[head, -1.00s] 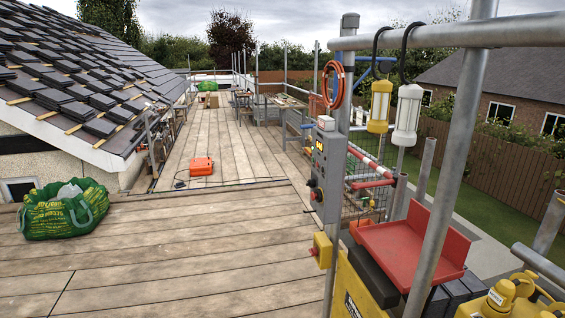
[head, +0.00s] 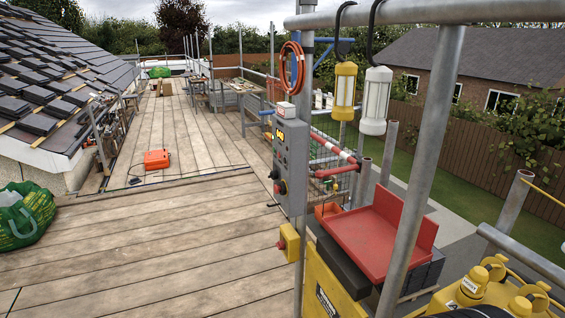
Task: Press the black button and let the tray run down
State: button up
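The red tray (head: 372,245) sits at the right of the mast post, beside the scaffold edge, with raised sides at its back and right. It looks empty. A grey control box (head: 292,168) is fixed to the upright post, with a yellow display, a few small buttons and a red knob on its face. The face is seen at a steep angle, and I cannot clearly tell which button is the black one. Below it is a yellow box (head: 291,243) with a red button on its left. My gripper is not in view.
A galvanised tube (head: 428,150) slants in front of the tray. Two hanging lamps (head: 375,100), a coiled orange cable (head: 292,65) and yellow machinery (head: 490,285) crowd the right.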

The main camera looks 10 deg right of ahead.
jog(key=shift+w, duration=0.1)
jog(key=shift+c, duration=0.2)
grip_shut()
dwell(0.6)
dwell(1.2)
